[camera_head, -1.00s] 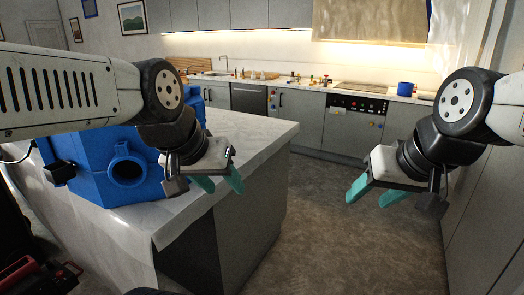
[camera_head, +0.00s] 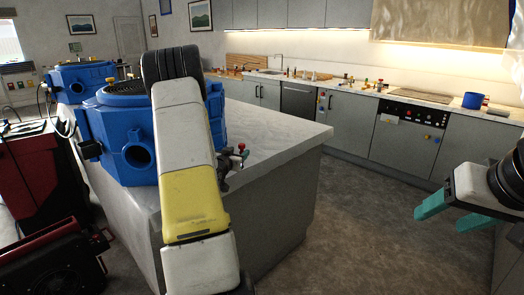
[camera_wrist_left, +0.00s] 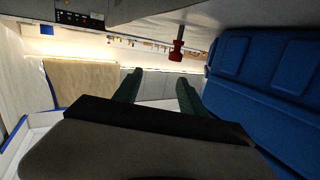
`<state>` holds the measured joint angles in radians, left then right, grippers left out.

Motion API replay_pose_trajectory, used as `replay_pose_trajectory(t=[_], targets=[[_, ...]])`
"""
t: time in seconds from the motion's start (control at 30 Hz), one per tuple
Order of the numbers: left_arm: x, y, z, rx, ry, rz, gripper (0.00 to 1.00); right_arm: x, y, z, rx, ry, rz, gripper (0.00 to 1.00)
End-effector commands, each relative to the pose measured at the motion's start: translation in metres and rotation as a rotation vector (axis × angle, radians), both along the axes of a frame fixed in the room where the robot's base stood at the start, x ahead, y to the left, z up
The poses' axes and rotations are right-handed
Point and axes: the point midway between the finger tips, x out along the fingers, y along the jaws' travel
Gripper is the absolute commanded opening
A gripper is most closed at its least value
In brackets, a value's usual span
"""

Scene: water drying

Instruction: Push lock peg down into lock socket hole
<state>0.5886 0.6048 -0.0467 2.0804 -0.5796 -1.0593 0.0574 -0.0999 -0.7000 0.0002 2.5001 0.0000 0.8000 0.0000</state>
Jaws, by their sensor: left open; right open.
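A red fitting (camera_wrist_left: 176,46) hangs from the upside-down counter in the left wrist view. I cannot tell whether either is the lock peg, and I cannot make out the socket hole. My left gripper (camera_wrist_left: 157,92) is open and empty, apart from the red fitting; my forearm hides it in the head view. My right gripper (camera_head: 452,214) is open and empty over the floor, at the right.
A blue housing (camera_head: 122,158) with a round port stands on the white counter (camera_head: 290,133); its blue side (camera_wrist_left: 270,110) fills the right of the wrist view. Another blue housing (camera_head: 78,84) stands behind. Red-black equipment (camera_head: 55,262) is at lower left. The floor (camera_head: 345,225) is clear.

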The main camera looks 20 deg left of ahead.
Motion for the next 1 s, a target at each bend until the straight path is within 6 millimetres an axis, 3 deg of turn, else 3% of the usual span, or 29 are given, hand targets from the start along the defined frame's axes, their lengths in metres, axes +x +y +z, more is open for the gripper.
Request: replay_pose_trajectory(t=[0.03,0.1,0.33,0.6,1.0], targets=[[-0.004,0.01,-0.02,-0.011,-0.028,-0.001,0.49,0.0,0.0,0.0,0.0,0.0,0.0,0.59],[-0.008,0.018,-0.033,-0.021,-0.076,-0.01,0.49,0.0,0.0,0.0,0.0,0.0,0.0,0.59],[-0.012,0.028,-0.051,-0.037,-0.152,-0.022,0.49,0.0,0.0,0.0,0.0,0.0,0.0,0.59],[0.033,0.031,-0.051,-0.037,-0.155,-0.024,0.49,0.0,0.0,0.0,0.0,0.0,0.0,0.59],[0.074,0.04,-0.055,-0.037,-0.154,-0.023,0.49,0.0,0.0,0.0,0.0,0.0,0.0,0.59]])
